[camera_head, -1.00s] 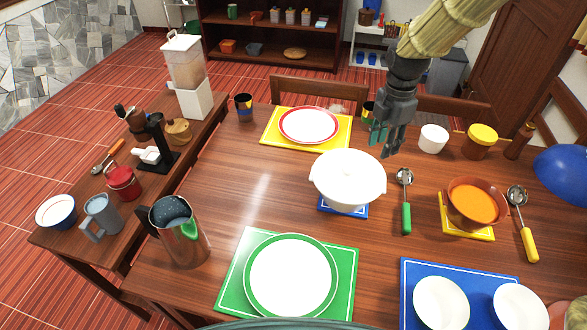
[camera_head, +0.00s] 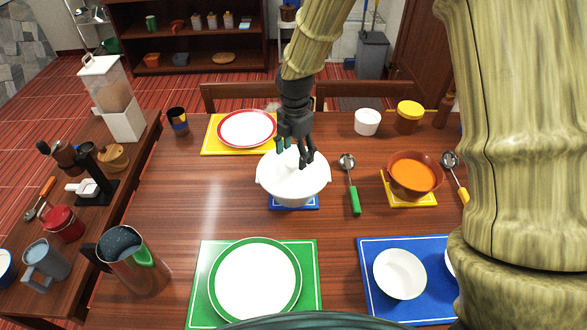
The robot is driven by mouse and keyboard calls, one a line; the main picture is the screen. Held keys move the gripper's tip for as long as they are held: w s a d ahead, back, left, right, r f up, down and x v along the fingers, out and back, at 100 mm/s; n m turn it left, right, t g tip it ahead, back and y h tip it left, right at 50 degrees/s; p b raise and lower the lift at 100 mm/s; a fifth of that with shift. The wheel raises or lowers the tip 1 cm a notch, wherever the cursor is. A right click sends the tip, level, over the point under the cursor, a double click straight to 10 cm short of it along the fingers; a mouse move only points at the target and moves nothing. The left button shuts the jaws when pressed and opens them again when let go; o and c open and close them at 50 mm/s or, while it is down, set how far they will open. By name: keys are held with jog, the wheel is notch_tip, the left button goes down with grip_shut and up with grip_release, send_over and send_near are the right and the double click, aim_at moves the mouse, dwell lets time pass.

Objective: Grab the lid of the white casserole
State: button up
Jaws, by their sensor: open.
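The white casserole (camera_head: 292,199) stands near the middle of the wooden table on a blue trivet (camera_head: 309,205). Its white lid (camera_head: 284,178) is on top; the knob cannot be made out and may be hidden behind my fingers. My gripper (camera_head: 297,161), dark grey with greenish fingertips, points down over the back part of the lid. Its fingers are apart with nothing held between them. From this view I cannot tell whether the fingertips touch the lid.
A ladle with a green handle (camera_head: 353,190) and an orange soup bowl (camera_head: 412,176) lie right of the casserole. A red-rimmed plate (camera_head: 247,128) is behind it, a green-rimmed plate (camera_head: 254,280) in front. My arm covers the right side.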

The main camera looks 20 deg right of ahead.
aim_at(293, 162)
jog(key=shift+a+f+p, duration=0.2)
jog(key=shift+f+p, duration=0.2)
jog(key=shift+f, duration=1.6)
jog(key=c, duration=1.3)
